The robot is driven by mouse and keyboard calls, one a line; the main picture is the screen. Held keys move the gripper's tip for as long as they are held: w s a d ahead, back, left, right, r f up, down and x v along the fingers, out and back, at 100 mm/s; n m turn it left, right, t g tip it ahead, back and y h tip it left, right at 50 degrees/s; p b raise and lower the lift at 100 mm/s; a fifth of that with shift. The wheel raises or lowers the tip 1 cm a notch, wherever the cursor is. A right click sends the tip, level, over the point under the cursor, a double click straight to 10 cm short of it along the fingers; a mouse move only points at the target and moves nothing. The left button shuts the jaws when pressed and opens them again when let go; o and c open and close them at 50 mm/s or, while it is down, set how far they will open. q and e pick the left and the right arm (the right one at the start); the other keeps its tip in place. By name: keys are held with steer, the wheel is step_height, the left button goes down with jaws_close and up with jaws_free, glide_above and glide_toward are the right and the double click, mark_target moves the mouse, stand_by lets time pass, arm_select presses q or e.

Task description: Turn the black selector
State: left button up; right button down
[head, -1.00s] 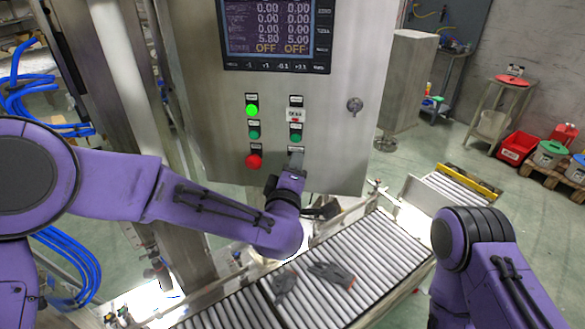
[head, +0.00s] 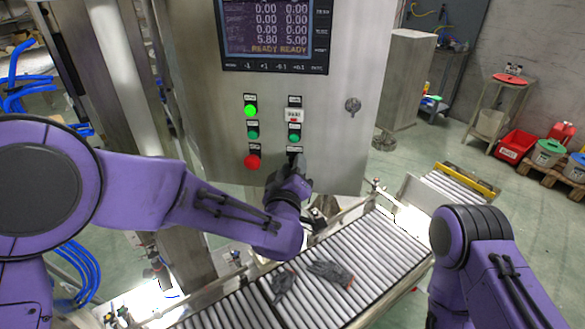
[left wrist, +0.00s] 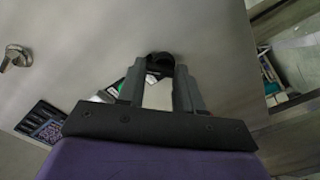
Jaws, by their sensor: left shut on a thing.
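The black selector (left wrist: 160,62) shows as a dark round knob at the fingertips in the left wrist view. It sits on the grey cabinet face, below the button columns. My left gripper (left wrist: 158,72) is shut on it, one finger on each side. In the head view the left gripper (head: 293,162) reaches the cabinet under the right button column, and its fingers and wrist mostly hide the selector. The cabinet display (head: 277,30) reads READY READY in its bottom row. My right arm is at the lower right, with its gripper out of view.
A lit green button (head: 250,111), a dark green button (head: 252,134) and a red button (head: 252,162) are left of the gripper. A key lock (head: 353,105) is to the right. A roller conveyor (head: 375,250) with dark gloves (head: 330,272) runs below the arm.

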arm_select(q)
steer(key=shift+f, duration=0.1)
steer(key=o, duration=1)
steer(key=shift+o, duration=0.2)
steer(key=s+a+b, duration=0.1)
steer(key=s+b, duration=0.2)
steer(key=s, duration=0.7)
steer(key=shift+s+a, duration=0.3)
